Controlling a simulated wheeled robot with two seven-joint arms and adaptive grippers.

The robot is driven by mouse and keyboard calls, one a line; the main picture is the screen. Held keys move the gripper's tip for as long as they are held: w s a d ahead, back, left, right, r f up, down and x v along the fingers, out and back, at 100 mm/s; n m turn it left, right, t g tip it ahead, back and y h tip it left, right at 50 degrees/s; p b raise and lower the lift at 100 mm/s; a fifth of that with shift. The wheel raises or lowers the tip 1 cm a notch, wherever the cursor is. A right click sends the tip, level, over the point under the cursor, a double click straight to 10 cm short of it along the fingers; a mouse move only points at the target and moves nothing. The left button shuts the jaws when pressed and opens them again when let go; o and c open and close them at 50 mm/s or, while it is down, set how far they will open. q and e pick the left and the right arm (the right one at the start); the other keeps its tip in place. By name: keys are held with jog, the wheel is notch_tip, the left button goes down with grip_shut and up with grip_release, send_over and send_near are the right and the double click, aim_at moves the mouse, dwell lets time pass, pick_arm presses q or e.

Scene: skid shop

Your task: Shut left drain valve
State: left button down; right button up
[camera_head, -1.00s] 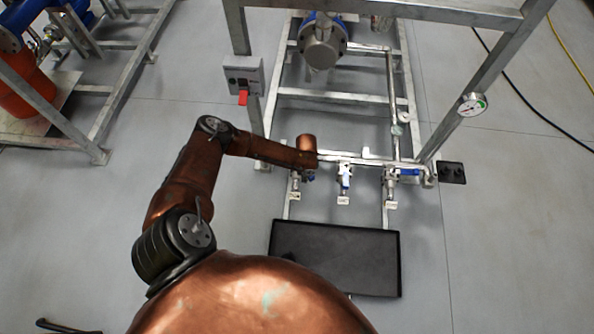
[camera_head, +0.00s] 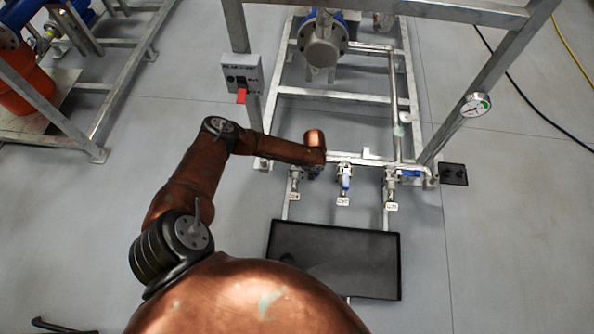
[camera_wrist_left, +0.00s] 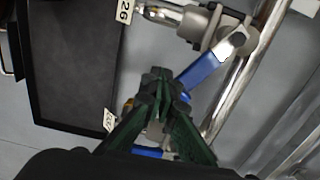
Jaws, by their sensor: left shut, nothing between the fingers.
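The left drain valve (camera_head: 295,173) sits on the low pipe at the front of the skid, partly covered by my left arm in the head view. In the left wrist view its metal body (camera_wrist_left: 215,28) is at the top, and its blue lever (camera_wrist_left: 205,72) slants down-left, oblique to the outlet. My left gripper (camera_wrist_left: 160,78) is shut and empty, its dark green fingertips close beside the lever's free end. I cannot tell whether they touch. In the head view the fingers are hidden by the arm. My right gripper is not in view.
The middle valve (camera_head: 345,180) and right valve (camera_head: 391,178) stand along the same pipe, the right one with its blue lever sideways. A black tray (camera_head: 275,240) lies on the floor in front. A switch box (camera_head: 241,75) hangs on the left post. A gauge (camera_head: 476,104) is at right.

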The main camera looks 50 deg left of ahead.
pick_arm(q)
jog(key=shift+w+d, duration=0.1)
jog(key=shift+w, duration=0.35)
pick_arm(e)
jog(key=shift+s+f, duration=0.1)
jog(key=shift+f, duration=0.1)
pick_arm(q)
jog(key=shift+w+f+b, duration=0.15)
jog(key=shift+w+b, duration=0.45)
jog(key=shift+w, duration=0.45)
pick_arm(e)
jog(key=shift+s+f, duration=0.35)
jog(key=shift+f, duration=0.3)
pick_arm(q)
jog(key=shift+w, duration=0.15)
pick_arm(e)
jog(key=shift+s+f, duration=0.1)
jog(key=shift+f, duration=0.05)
pick_arm(q)
jog(key=shift+w+a+b, duration=0.2)
jog(key=shift+w+b, duration=0.05)
jog(key=shift+b, duration=0.15)
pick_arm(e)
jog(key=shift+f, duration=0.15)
pick_arm(q)
jog(key=shift+d, duration=0.1)
